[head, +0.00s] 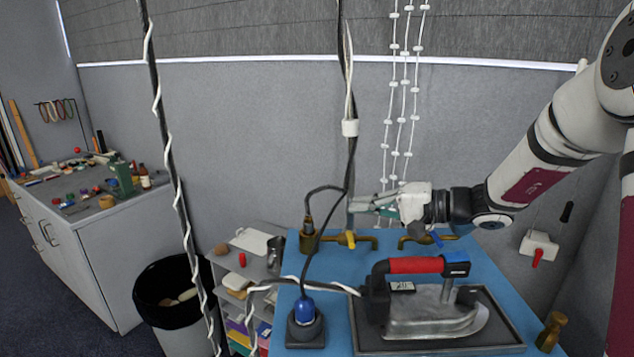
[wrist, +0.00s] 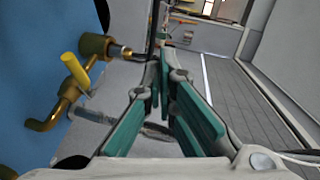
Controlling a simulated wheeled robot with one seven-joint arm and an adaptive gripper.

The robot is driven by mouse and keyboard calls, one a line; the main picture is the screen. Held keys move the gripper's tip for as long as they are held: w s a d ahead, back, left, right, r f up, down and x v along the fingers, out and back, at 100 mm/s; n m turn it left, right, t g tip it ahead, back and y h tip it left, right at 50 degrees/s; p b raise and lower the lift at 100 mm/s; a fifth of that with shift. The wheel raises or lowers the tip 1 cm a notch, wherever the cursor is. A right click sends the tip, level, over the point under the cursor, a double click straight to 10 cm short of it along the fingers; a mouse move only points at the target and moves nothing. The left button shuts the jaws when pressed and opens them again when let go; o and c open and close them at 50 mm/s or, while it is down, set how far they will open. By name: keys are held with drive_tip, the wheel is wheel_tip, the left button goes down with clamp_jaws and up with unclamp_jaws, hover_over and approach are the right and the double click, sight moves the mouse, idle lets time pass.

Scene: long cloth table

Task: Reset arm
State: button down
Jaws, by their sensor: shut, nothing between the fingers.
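My gripper (head: 358,206) is at the end of my arm, which reaches in from the right of the head view. Its fingers point left, above the back edge of the blue tabletop (head: 335,300). In the wrist view the green finger pads of my gripper (wrist: 165,62) come together at the tips, with nothing between them. The gripper appears close to a hanging dark cable; whether they touch cannot be told.
Brass taps (head: 365,242) stand just below my gripper; one has a yellow handle (wrist: 75,72). A metal iron with a red handle (head: 415,265) sits on a dark tray. A blue plug (head: 304,309) stands left. Cables hang overhead. A bin (head: 172,290) stands at left.

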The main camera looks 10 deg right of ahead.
drive_tip(key=s+a+r+n+g+h, duration=0.1)
drive_tip(key=s+a+n+g+h, duration=0.15)
drive_tip(key=s, duration=0.75)
drive_tip(key=s+a+r+n+g+h, duration=0.1)
drive_tip(key=s+a+n+g+h, duration=0.2)
drive_tip(key=s, duration=0.6)
drive_tip(key=s+d+r+t+h, duration=0.2)
drive_tip(key=s+d+h, duration=0.5)
drive_tip(key=s, duration=0.5)
drive_tip(key=shift+s+d+r+m+t+h, duration=0.15)
drive_tip(key=shift+s+d+m+t+h, duration=0.3)
drive_tip(key=shift+d, duration=0.3)
